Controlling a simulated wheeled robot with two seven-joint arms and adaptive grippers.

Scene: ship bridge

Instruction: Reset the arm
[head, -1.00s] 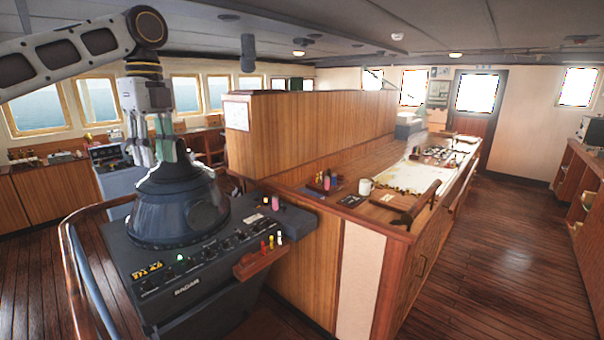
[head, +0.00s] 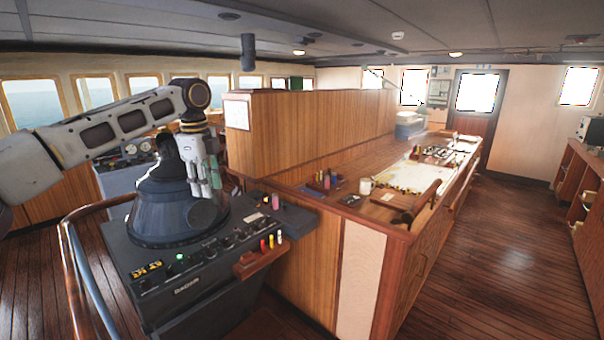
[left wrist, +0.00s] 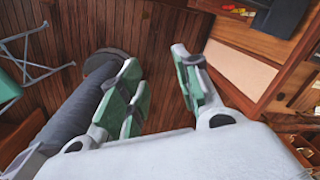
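My left arm (head: 110,130) comes in from the left, bent at the elbow, with its forearm hanging down. My left gripper (head: 208,192) points downward in the head view, in front of the right side of the black radar hood. In the left wrist view my left gripper (left wrist: 157,62) has its green-padded fingers spread apart with nothing between them. Wooden floor shows between the fingertips. My right gripper is in neither view.
The radar console (head: 190,275) stands below the gripper, with its conical hood (head: 172,212) on top. A curved handrail (head: 75,255) runs around its left. The wooden chart counter (head: 330,215) is to the right, holding a white mug (head: 366,186). Open floor (head: 500,250) lies farther right.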

